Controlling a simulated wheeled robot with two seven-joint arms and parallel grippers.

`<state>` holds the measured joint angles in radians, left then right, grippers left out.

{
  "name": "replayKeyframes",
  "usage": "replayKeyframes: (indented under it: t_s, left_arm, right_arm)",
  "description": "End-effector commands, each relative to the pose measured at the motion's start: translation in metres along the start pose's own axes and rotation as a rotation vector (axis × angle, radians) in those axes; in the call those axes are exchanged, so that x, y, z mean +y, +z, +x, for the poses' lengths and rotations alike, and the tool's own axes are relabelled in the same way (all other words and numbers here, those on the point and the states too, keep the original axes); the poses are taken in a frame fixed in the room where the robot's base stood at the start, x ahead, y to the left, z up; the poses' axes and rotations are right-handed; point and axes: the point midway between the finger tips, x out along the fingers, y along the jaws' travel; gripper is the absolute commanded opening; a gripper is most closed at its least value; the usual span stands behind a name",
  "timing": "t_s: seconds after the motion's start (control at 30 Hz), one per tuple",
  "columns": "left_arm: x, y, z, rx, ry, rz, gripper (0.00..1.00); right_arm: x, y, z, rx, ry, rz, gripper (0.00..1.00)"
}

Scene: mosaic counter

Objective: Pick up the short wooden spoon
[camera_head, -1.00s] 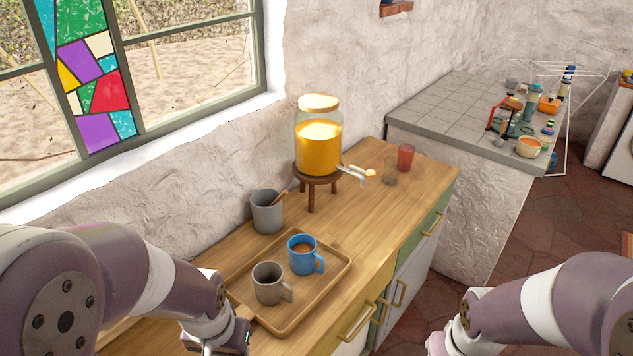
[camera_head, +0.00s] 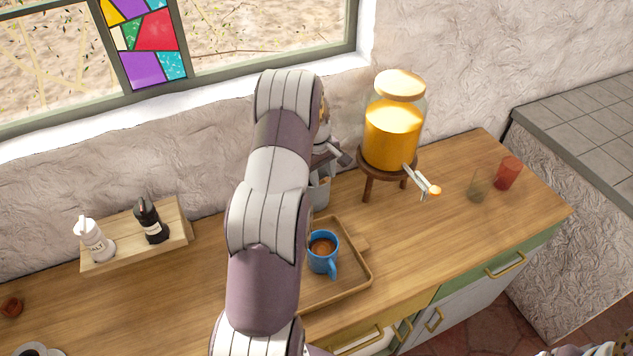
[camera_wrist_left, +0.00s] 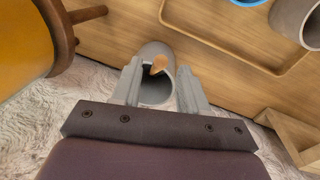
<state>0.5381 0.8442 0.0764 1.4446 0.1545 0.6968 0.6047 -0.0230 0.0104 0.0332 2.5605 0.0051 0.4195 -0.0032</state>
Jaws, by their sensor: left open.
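The short wooden spoon (camera_wrist_left: 159,64) stands in a grey pot (camera_wrist_left: 155,50), and only its brown end shows above the rim. In the head view the pot (camera_head: 320,193) is partly covered by my left arm, and the spoon is hidden. My left gripper (camera_head: 335,160) is over the pot. In the left wrist view its two fingers (camera_wrist_left: 160,88) are apart, one on each side of the pot's mouth, with the spoon between them in the picture. Nothing is held. I do not see my right gripper.
A glass dispenser (camera_head: 392,130) of orange drink on a wooden stand (camera_head: 368,187) is right of the pot. A tray (camera_head: 368,280) with a blue mug (camera_head: 322,257) lies in front. A shaker rack (camera_head: 185,228) stands left. A red cup (camera_head: 508,173) is at the right.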

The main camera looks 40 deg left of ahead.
Motion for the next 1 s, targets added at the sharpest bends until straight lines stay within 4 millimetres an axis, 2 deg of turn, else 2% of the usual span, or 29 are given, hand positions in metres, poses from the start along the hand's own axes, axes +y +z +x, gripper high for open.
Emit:
replayKeyframes:
  t_s: [0.17,0.3,0.53,0.57,0.6,0.67,0.7,1.0]
  left_arm:
    - [0.001,0.002,0.025,-0.004,-0.003,0.002,0.43]
    - [0.001,0.001,0.049,-0.001,0.0,0.003,0.43]
    - [0.001,0.001,0.054,0.001,0.001,0.003,0.43]
    - [0.001,0.001,0.054,0.001,0.001,0.003,0.37]
    - [0.001,0.001,0.054,0.001,0.001,0.003,0.24]
    - [0.001,0.001,0.054,0.001,0.0,0.003,0.04]
    - [0.001,0.001,0.054,0.001,0.0,0.003,0.0]
    - [0.001,0.001,0.052,0.001,0.001,0.003,0.0]
  right_arm:
    - [0.0,-0.003,-0.026,0.0,0.0,0.0,0.89]
    - [0.0,-0.004,-0.029,0.0,0.0,0.0,0.89]
    - [0.0,-0.003,-0.028,0.0,0.0,0.0,0.89]
    - [0.0,-0.003,-0.028,0.0,0.0,0.0,0.89]
    - [0.0,-0.003,-0.028,0.0,0.0,0.0,0.89]
    - [0.0,-0.003,-0.028,0.0,0.0,0.0,0.89]
    - [0.0,-0.003,-0.028,0.0,0.0,0.0,0.89]
    - [0.0,-0.004,-0.029,0.0,0.0,0.0,0.89]
